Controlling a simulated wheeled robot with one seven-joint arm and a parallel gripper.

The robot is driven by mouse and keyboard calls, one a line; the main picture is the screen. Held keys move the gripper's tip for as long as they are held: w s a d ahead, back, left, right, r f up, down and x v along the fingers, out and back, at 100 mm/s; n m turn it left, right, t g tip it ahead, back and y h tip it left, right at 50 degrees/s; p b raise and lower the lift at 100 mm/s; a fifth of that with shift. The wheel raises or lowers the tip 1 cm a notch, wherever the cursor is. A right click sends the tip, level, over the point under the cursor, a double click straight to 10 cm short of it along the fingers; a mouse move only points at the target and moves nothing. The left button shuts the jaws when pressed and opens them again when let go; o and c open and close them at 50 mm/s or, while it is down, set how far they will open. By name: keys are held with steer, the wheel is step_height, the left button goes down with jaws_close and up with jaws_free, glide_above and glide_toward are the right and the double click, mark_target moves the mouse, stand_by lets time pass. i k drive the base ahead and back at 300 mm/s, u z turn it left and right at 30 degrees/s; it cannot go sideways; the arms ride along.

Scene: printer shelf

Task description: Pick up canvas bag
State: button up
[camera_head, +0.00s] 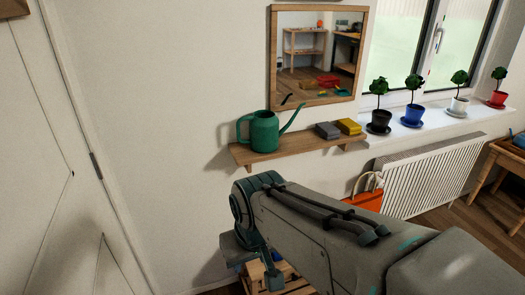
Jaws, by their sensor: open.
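An orange bag (367,199) with pale looped handles is below the wall shelf, beside the radiator. It looks like the canvas bag. My arm hides its lower part, so I cannot see what it rests on. My gripper (263,273) points down at the lower middle of the view, left of the bag and apart from it. It is open, and its fingers are partly hidden by my arm.
A wooden shelf (300,151) holds a green watering can (264,132), a grey block (327,130) and a yellow block (349,126). A wooden slatted thing (292,283) lies below my gripper. A white radiator (435,178) stands right of the bag. A white door (40,160) is at left.

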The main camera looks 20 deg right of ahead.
mark_target(371, 200)
steer(key=z, duration=1.1)
steer(key=i, duration=0.4)
steer(key=z, duration=1.45)
steer(key=i, duration=1.35)
steer(key=u, duration=0.75)
